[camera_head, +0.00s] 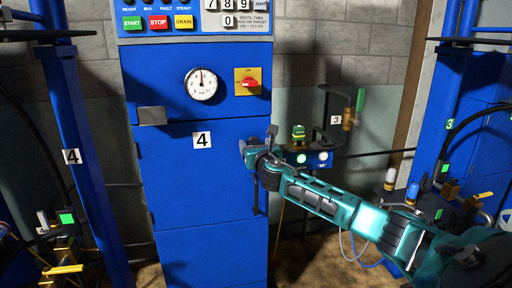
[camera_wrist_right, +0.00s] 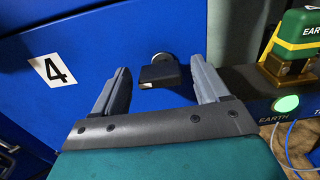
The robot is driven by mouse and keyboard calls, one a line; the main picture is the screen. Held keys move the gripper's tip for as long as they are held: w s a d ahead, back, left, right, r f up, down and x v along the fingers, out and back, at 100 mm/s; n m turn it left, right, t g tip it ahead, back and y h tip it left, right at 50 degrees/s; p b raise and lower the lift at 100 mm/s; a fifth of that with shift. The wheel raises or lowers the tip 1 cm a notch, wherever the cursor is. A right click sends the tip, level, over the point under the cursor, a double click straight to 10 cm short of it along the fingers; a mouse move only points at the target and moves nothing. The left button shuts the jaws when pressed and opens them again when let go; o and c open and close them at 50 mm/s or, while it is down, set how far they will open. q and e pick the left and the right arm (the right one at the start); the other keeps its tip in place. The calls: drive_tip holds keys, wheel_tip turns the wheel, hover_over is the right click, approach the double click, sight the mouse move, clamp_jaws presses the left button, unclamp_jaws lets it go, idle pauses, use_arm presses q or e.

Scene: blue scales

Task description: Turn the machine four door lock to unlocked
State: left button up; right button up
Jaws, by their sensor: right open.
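The blue machine four cabinet (camera_head: 180,180) stands in the middle of the head view, with a white "4" label (camera_head: 202,140) on its door. In the right wrist view, the door lock (camera_wrist_right: 158,72) is a small dark handle block with a round grey part at its top, near the door's right edge. My right gripper (camera_head: 257,141) is at the door's right side. It is open, and in the right wrist view the lock shows between its two fingers, apart from both. In the head view the gripper and wrist largely hide the lock. My left gripper is not in view.
A green-and-yellow earth device (camera_head: 299,133) sits on a small box with lit buttons, close to the right of my gripper; it also shows in the right wrist view (camera_wrist_right: 298,42). A gauge (camera_head: 201,84) and a red-yellow switch (camera_head: 248,82) are above the door.

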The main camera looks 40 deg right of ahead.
drive_tip(key=shift+c, duration=0.4)
drive_tip(key=c, duration=0.5)
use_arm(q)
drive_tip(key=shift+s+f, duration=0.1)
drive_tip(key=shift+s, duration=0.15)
use_arm(e)
drive_tip(key=shift+r, duration=0.1)
drive_tip(key=c, duration=0.5)
drive_tip(key=shift+m, duration=0.4)
drive_tip(key=m+p, duration=0.1)
drive_tip(key=m, duration=0.2)
drive_tip(key=shift+r, duration=0.1)
drive_tip(key=m, duration=0.3)
drive_tip(key=shift+s+d+m, duration=0.1)
drive_tip(key=shift+d+m, duration=0.05)
drive_tip(key=shift+m, duration=0.15)
drive_tip(key=m, duration=0.5)
drive_tip(key=shift+d+p, duration=0.1)
drive_tip(key=shift+p, duration=0.2)
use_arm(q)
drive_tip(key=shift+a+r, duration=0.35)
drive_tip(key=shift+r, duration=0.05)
use_arm(e)
drive_tip(key=m, duration=0.5)
drive_tip(key=shift+s+d, duration=0.1)
drive_tip(key=shift+m, duration=0.4)
